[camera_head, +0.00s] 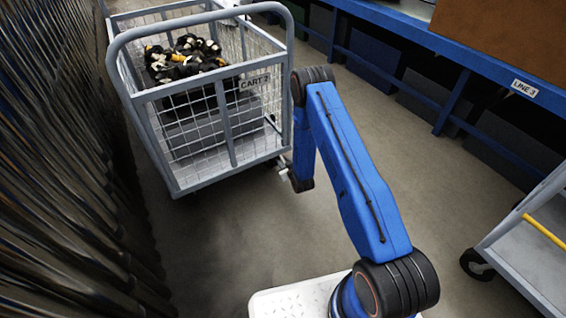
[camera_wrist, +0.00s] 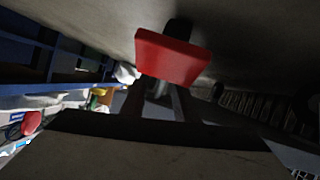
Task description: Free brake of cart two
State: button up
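Cart two, a grey wire cage cart (camera_head: 231,118) labelled "CART 2", stands left of my arm in the head view. A red brake pedal (camera_wrist: 172,57) shows close in the wrist view, with a dark caster wheel (camera_wrist: 178,30) partly hidden behind it. My gripper (camera_head: 284,172) is low at the cart's near right corner, mostly hidden by my blue arm. In the wrist view its two dark fingers (camera_wrist: 163,95) stand apart and point toward the pedal. The pedal overlaps their far ends, so I cannot tell whether they touch it. Nothing shows held between them.
Black parts (camera_head: 184,58) lie in the cart. A blue bench (camera_head: 440,45) with a "LINE 3" label runs along the right. Another grey cart (camera_head: 535,250) with a yellow bar stands at lower right. Dark racks (camera_head: 60,150) line the left. Floor between cart and bench is clear.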

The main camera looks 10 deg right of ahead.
grip_shut()
jog(key=shift+r, duration=0.15)
jog(key=shift+r+g, duration=0.4)
jog(key=shift+g, duration=0.5)
jog(key=shift+s+r+g+h, duration=0.1)
jog(key=shift+r+g+h, duration=0.25)
jog(key=shift+g, duration=0.5)
jog(key=shift+s+r+g+h, duration=0.1)
jog(key=shift+r+g+h, duration=0.2)
jog(key=shift+g, duration=0.55)
grip_release()
